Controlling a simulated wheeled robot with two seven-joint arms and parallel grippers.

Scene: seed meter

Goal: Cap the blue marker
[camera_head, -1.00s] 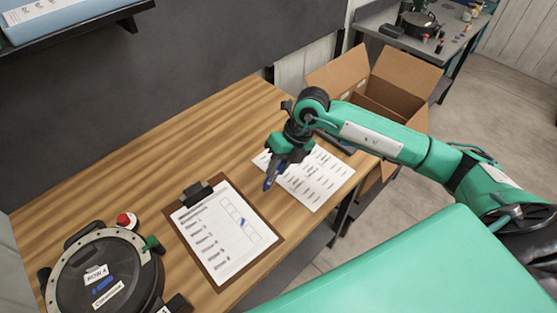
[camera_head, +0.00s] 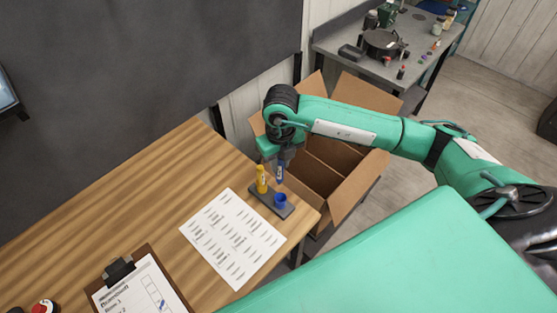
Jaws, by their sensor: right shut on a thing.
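My right gripper (camera_head: 282,158) is shut on the blue marker (camera_head: 279,174), which points downward. The marker is above the dark holder (camera_head: 265,199) at the right edge of the wooden table. A blue cap (camera_head: 280,200) sits in the holder with its opening up, just below the marker's tip. The tip looks apart from the cap, though the exact gap is hard to tell. A yellow marker (camera_head: 262,179) stands upright in the holder, left of the blue cap. My left gripper is not in view.
A printed sheet (camera_head: 232,238) lies left of the holder. A clipboard (camera_head: 136,284) and a red-topped button (camera_head: 43,307) are at lower left. An open cardboard box (camera_head: 356,193) stands beyond the table's right edge. The table's (camera_head: 130,190) middle is clear.

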